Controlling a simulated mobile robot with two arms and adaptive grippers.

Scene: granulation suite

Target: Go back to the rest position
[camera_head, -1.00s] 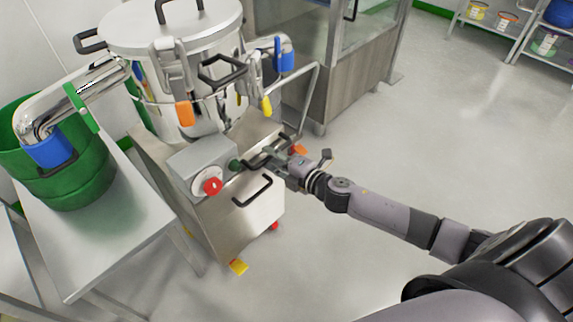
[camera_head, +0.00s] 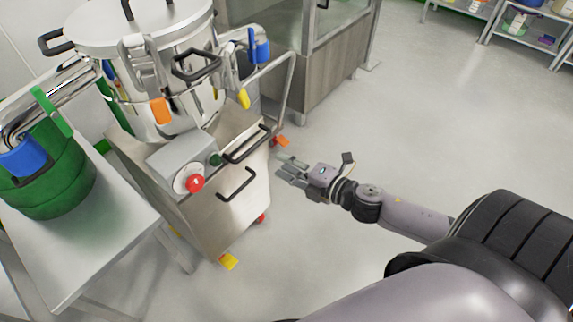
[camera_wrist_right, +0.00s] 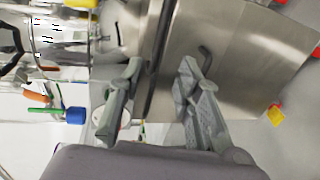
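My right gripper (camera_head: 291,170) is in the middle of the head view, just right of the steel machine cart (camera_head: 232,212). Its fingers are spread and hold nothing. In the right wrist view the two fingers of the right gripper (camera_wrist_right: 162,82) stand apart, with the steel cart panel (camera_wrist_right: 262,50) beyond them. The cart's black handles are near; the upper one (camera_head: 247,144) is left of the fingertips and the lower one (camera_head: 237,185) is lower left. The gripper looks clear of both. My left gripper is not in view.
The cart carries a steel vessel (camera_head: 150,35) with clamps, and a control box with a red knob (camera_head: 195,183). A steel table (camera_head: 110,235) with a green drum (camera_head: 50,165) stands left. A cabinet (camera_head: 325,75) is behind. The floor to the right is open.

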